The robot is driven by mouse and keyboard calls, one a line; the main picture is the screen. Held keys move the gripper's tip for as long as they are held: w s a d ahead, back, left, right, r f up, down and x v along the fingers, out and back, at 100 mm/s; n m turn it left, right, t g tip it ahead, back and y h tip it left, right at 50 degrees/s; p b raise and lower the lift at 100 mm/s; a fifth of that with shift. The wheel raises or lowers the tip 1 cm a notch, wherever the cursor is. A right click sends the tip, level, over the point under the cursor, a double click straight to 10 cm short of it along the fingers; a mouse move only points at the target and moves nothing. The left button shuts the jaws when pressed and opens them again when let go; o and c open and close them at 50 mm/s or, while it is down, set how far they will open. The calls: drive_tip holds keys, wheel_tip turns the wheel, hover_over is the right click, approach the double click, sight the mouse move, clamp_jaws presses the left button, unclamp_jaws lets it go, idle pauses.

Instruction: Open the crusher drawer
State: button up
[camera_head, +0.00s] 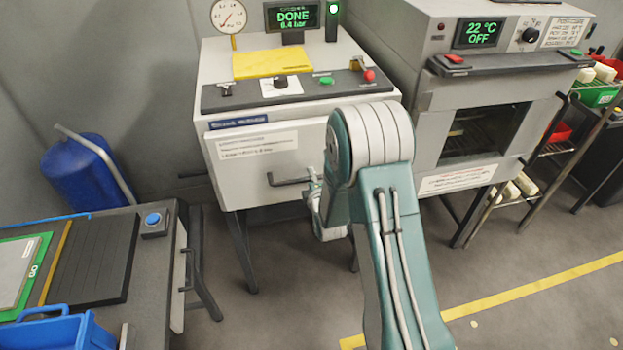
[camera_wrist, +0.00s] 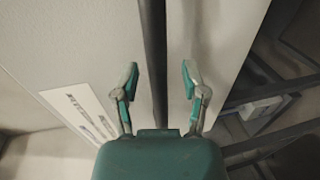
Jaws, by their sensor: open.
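The crusher (camera_head: 300,112) is the pale machine at the back middle, with a display reading DONE and 6.4 bar. Its pale drawer front (camera_head: 240,175) carries a white label and looks flush with the body. The dark bar handle (camera_head: 284,181) is partly hidden behind my gripper and arm. My gripper (camera_head: 314,190) is at the handle's right end. In the wrist view, my gripper (camera_wrist: 159,80) is open, one fingertip on each side of the dark handle bar (camera_wrist: 155,55). I cannot tell whether the fingers touch it.
An oven-like machine (camera_head: 480,90) with an open dark window stands to the right. A grey table (camera_head: 160,265) with a blue button box (camera_head: 154,222) and a blue basket (camera_head: 60,332) is at left. A blue drum (camera_head: 88,175) stands behind it. Floor in front is clear.

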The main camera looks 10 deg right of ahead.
drive_tip(key=shift+w, duration=0.2)
drive_tip(key=shift+c, duration=0.4)
clamp_jaws()
drive_tip(key=shift+s+f, duration=0.1)
